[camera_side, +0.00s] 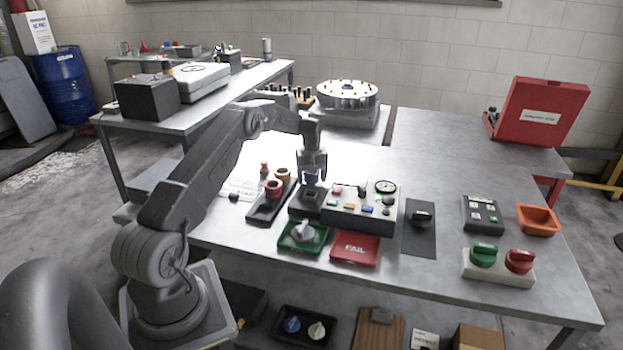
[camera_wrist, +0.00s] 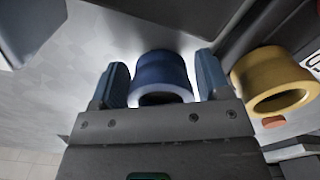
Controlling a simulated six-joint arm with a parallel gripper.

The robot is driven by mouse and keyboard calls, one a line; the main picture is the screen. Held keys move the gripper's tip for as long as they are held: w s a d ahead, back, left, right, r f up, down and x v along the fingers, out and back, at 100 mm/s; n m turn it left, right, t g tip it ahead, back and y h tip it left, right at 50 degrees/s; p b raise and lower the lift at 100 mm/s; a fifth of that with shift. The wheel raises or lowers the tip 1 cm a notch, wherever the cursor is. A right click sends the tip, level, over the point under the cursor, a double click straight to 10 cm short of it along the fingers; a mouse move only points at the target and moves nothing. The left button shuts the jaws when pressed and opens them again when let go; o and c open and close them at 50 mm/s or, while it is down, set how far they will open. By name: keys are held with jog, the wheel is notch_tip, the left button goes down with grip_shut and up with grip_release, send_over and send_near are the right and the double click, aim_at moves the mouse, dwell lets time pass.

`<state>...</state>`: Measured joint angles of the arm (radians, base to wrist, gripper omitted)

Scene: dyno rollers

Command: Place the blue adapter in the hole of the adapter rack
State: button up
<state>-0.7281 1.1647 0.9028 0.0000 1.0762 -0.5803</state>
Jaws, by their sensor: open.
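The blue adapter (camera_wrist: 162,72) is a short ring with a wide rim. In the wrist view it sits between the two fingers of my gripper (camera_wrist: 162,84), with small gaps at its sides. In the side view my gripper (camera_side: 313,174) points down above a black block (camera_side: 305,203) beside the rack, with blue showing between its fingers. Whether the adapter touches anything below is unclear. The dark adapter rack (camera_side: 262,212) holds a red adapter (camera_side: 273,188) and a yellow adapter (camera_side: 283,174). The yellow one also shows in the wrist view (camera_wrist: 272,80), right of my gripper. The rack's hole is not clearly visible.
A control panel (camera_side: 358,212) with buttons and a gauge stands right of my gripper. A green tray (camera_side: 303,239) and a red FAIL tray (camera_side: 355,249) lie in front. A small peg (camera_side: 264,168) stands behind the rack.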

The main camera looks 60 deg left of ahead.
jog(key=shift+f, duration=0.15)
jog(key=shift+c, duration=0.2)
jog(key=c, duration=0.7)
